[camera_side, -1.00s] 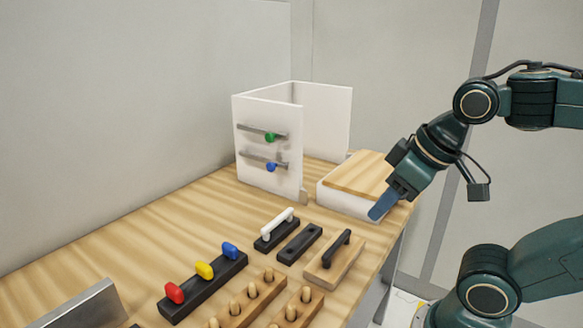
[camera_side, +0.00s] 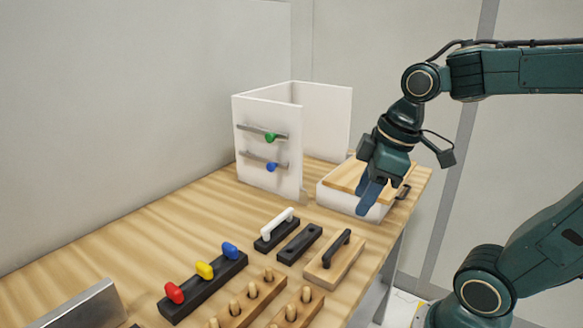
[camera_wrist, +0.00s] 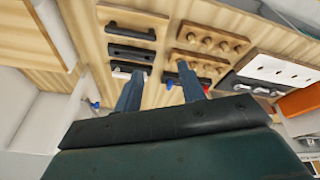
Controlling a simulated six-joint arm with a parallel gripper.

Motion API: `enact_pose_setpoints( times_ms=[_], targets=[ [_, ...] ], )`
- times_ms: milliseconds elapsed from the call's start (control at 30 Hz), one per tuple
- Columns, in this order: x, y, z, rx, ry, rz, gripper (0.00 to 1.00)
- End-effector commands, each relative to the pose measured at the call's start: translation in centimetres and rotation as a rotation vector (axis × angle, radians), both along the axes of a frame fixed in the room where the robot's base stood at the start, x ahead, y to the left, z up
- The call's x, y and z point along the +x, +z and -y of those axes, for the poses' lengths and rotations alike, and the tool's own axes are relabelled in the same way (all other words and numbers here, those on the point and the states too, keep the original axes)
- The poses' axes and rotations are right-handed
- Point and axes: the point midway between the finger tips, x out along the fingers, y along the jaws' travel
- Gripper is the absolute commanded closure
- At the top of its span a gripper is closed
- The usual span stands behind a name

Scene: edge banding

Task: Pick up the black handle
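The black handle (camera_side: 337,248) is a dark bar on two posts, standing on a light wooden block (camera_side: 322,273) near the right edge of the table. In the wrist view the black handle (camera_wrist: 130,32) shows at the upper left, beyond the fingertips. My gripper (camera_side: 368,208) has its blue fingers pointing down, above and behind the block and in front of the white box. In the wrist view my gripper (camera_wrist: 162,70) shows two fingers spread apart with nothing between them. It does not touch the handle.
A black base with a white handle (camera_side: 277,225) and an empty black base (camera_side: 299,244) stand left of the wooden block. A white box with a wooden top (camera_side: 342,196) and a white panel with knobs (camera_side: 266,150) stand behind. Red, yellow and blue knobs (camera_side: 204,270) and wooden pegs (camera_side: 250,292) are nearer.

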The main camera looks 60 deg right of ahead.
Motion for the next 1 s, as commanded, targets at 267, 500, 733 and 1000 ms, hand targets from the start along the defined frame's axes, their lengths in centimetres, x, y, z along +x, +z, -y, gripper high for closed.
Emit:
enact_pose_setpoints(
  times_ms=[267, 500, 733, 1000],
  targets=[
    [3.3, -1.2, 2.5, -0.005, 0.364, -0.097, 0.6],
    [5.5, -2.7, 5.6, 0.038, 0.689, -0.118, 0.6],
    [6.6, -4.5, 8.9, 0.094, 0.972, -0.077, 0.6],
    [6.9, -5.5, 10.8, 0.123, 1.128, -0.028, 0.6]
  ],
)
